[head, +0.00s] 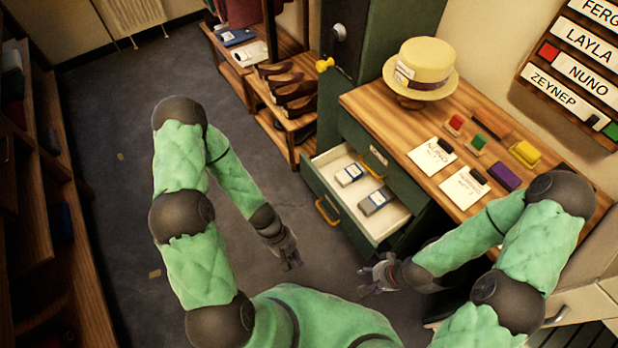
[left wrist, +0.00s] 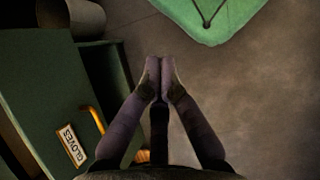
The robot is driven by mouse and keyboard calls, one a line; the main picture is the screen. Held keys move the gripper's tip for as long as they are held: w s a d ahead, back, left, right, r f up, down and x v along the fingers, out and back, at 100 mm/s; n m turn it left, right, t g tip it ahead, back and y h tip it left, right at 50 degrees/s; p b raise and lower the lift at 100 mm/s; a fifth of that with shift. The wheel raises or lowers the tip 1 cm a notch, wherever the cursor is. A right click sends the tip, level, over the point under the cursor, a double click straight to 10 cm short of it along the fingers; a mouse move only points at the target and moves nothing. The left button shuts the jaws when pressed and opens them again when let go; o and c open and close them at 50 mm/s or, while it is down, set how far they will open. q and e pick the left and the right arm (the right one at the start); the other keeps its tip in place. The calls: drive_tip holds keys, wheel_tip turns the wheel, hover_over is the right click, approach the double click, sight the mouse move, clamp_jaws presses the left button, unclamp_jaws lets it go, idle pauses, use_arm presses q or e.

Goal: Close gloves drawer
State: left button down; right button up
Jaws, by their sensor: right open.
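The gloves drawer (head: 312,187) is a green drawer with a pale inside, pulled out from the cabinet under the table. Its front has a yellow handle (head: 327,211). The left wrist view shows the GLOVES label (left wrist: 73,147) and the handle (left wrist: 96,121). Two small packets with labels (head: 350,174) lie inside. My left gripper (head: 290,264) is in front of the drawer, apart from the handle; its fingertips meet in the left wrist view (left wrist: 160,72), with nothing visible between them. My right gripper (head: 366,281) is open and empty, near the drawer's near corner.
A wooden tabletop (head: 385,115) above the drawer holds a straw hat (head: 424,66), cards and coloured blocks. A shoe rack (head: 290,120) stands beyond the drawer. Dark shelves (head: 60,200) line the left side. The grey floor (head: 110,110) before the drawer is clear.

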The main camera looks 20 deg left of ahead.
use_arm(q)
drive_tip(key=w+r+n+t+h, duration=0.2)
drive_tip(key=w+n, duration=0.2)
drive_tip(key=n, duration=0.1)
drive_tip(key=n+t+p, duration=0.3)
drive_tip(key=n+t, duration=0.6)
drive_tip(key=n, duration=0.2)
approach(317, 178)
drive_tip(key=b+x, duration=0.4)
drive_tip(key=x, duration=0.1)
drive_tip(key=shift+s+a+f, duration=0.1)
drive_tip(key=shift+f, duration=0.3)
drive_tip(key=shift+w+d+b, duration=0.4)
drive_tip(key=shift+w, duration=0.15)
drive_tip(key=shift+d, duration=0.1)
